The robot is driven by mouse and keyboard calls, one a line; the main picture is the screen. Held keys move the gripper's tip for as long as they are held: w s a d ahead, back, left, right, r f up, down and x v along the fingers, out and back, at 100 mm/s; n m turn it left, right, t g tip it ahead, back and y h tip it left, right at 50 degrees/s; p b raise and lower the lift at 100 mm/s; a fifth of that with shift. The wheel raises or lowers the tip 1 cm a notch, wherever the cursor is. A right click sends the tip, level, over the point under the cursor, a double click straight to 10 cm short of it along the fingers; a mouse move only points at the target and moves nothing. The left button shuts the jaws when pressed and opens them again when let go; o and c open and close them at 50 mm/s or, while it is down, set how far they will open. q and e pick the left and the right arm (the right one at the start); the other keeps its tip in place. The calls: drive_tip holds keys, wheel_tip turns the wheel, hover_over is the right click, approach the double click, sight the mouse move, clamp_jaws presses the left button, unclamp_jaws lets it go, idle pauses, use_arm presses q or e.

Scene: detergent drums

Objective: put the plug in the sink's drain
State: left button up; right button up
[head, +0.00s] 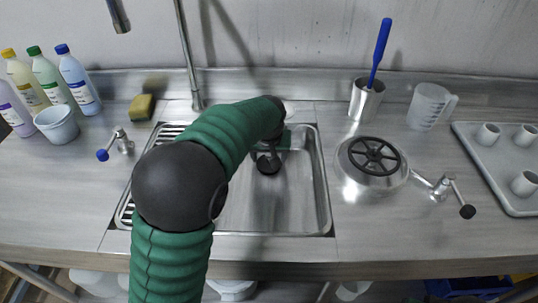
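The steel sink (300,205) is sunk in the middle of the counter. My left arm reaches over it from the bottom left. My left gripper (268,150) is low at the sink's back right part, largely hidden by my own forearm and wrist. A dark round thing (268,164) shows right at the gripper; I cannot tell whether it is the plug or the drain opening. Whether the fingers are closed on it is too small and covered to see. No other plug shows on the counter. My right gripper is not in view.
Bottles (77,80) and a small tub (57,124) stand at the left. A drum with a black handwheel (374,157), a steel cup (365,101), a jug (430,106) and a cup tray (505,190) are at the right.

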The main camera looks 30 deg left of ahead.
use_arm(q)
drive_tip(key=shift+f, duration=0.55)
drive_tip(key=o, duration=1.5)
drive_tip(key=shift+c, duration=0.2)
drive_tip(key=p+v, duration=0.4)
drive_tip(key=v, duration=1.2)
drive_tip(key=shift+r, duration=0.35)
